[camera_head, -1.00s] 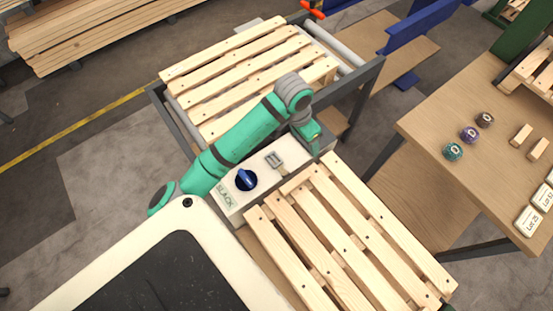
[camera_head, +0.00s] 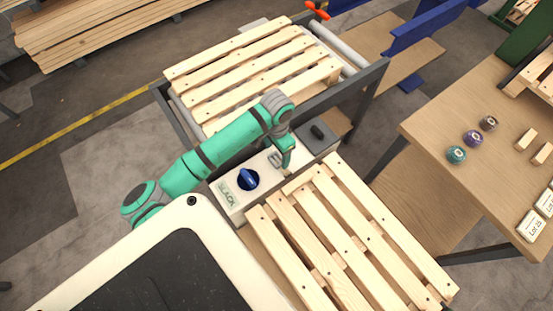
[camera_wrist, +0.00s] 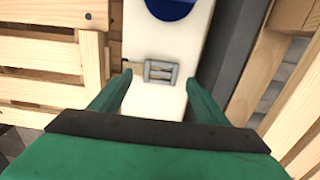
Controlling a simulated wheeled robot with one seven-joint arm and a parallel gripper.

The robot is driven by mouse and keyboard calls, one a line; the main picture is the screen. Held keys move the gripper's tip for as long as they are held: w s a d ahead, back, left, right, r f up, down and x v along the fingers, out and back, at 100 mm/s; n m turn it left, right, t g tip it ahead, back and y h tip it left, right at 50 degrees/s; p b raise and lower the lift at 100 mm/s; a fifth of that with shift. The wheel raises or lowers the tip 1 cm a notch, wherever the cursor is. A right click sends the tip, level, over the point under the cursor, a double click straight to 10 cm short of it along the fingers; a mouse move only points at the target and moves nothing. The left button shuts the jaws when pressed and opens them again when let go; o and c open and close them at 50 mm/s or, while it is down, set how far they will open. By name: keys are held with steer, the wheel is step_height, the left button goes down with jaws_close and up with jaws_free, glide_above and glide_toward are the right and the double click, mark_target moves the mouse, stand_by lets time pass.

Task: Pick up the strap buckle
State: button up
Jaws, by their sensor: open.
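The strap buckle (camera_wrist: 161,71) is a small grey metal frame with bars. It lies on the white top of a narrow box (camera_wrist: 140,22). In the head view the buckle (camera_head: 274,158) is partly hidden by my gripper (camera_head: 285,166). In the wrist view my gripper (camera_wrist: 158,100) is open, its two green fingers apart. The buckle shows between and just beyond the fingertips, with nothing held. How high the fingers are above the box top is hard to tell.
A blue knob (camera_head: 248,179) stands on the box beside a SLACK label (camera_head: 226,194). A dark block (camera_head: 318,132) sits at the box's far end. Wooden pallets (camera_head: 340,235) lie close on both sides. A table (camera_head: 420,125) with spools is at right.

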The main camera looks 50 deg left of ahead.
mark_target(276, 159)
steer(key=shift+f, duration=1.6)
steer(key=c, duration=1.2)
steer(key=shift+r, duration=0.2)
